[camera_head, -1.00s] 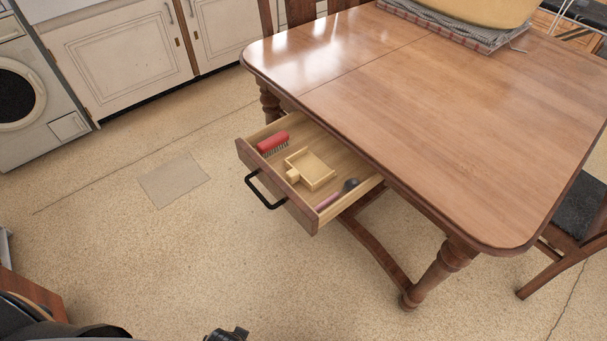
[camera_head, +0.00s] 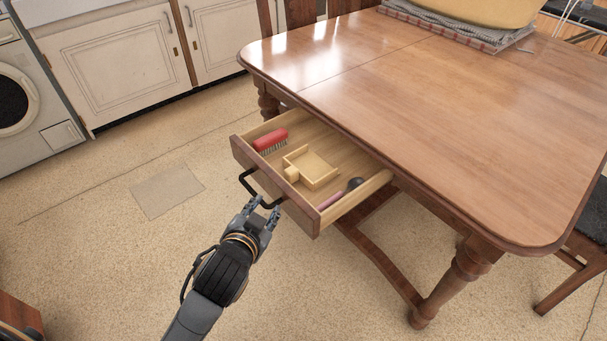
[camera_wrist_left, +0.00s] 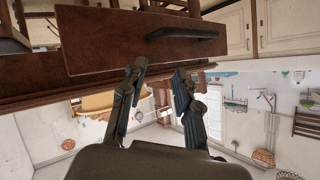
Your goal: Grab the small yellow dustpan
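The small yellow dustpan (camera_head: 311,168) lies in the open drawer (camera_head: 325,212) of the wooden table, between a red brush and a pink-handled tool. Its short handle points toward the drawer front. My left gripper (camera_head: 264,203) is just outside the drawer front, by the black handle (camera_head: 250,184). Its fingers are apart with nothing between them. In the left wrist view the open fingers (camera_wrist_left: 158,75) point at the drawer front (camera_wrist_left: 110,45) and its handle (camera_wrist_left: 182,33); the dustpan is hidden there. My right gripper is not in view.
The red brush (camera_head: 270,140) lies at the drawer's left. The pink-handled tool (camera_head: 332,198) lies at its right. The table top (camera_head: 440,100) overhangs the back of the drawer. The floor (camera_head: 100,240) to the left is clear. A chair (camera_head: 585,250) stands at the right.

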